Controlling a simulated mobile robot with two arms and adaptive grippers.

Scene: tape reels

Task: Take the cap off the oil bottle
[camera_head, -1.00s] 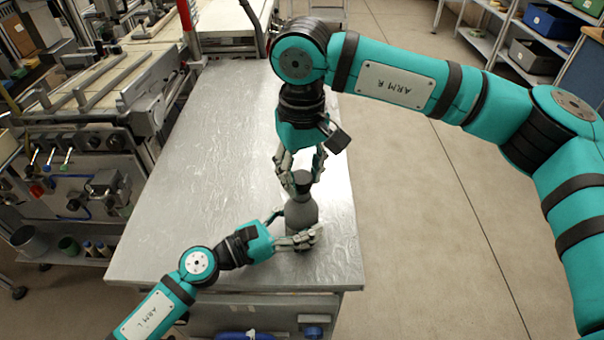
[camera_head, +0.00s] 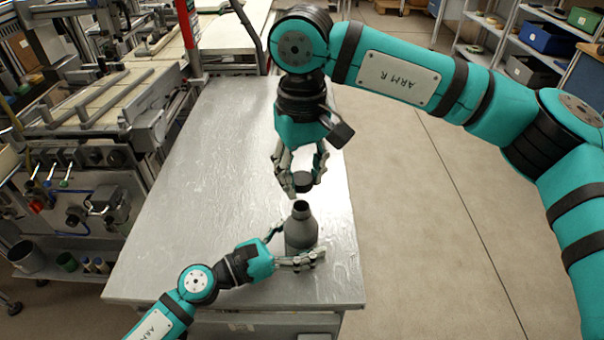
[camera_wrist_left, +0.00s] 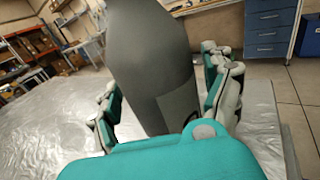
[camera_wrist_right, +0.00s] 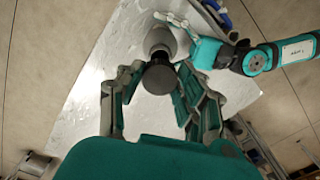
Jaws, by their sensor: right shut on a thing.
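The grey oil bottle (camera_head: 301,233) stands upright on the metal table, its dark narrow neck bare at the top. My left gripper (camera_head: 292,255) has its fingers on both sides of the bottle's body, closed on it; the left wrist view shows the bottle (camera_wrist_left: 155,65) between them. My right gripper (camera_head: 303,176) points down above the bottle and is shut on the dark round cap (camera_head: 303,186). The cap is apart from the neck, a little above it. In the right wrist view the cap (camera_wrist_right: 159,78) covers part of the bottle (camera_wrist_right: 160,41).
The metal table (camera_head: 215,190) is bare around the bottle, with free room to the left and behind. The bottle stands near the table's front right. Machinery (camera_head: 90,130) stands along the left, and shelves with bins (camera_head: 540,40) are at the back right.

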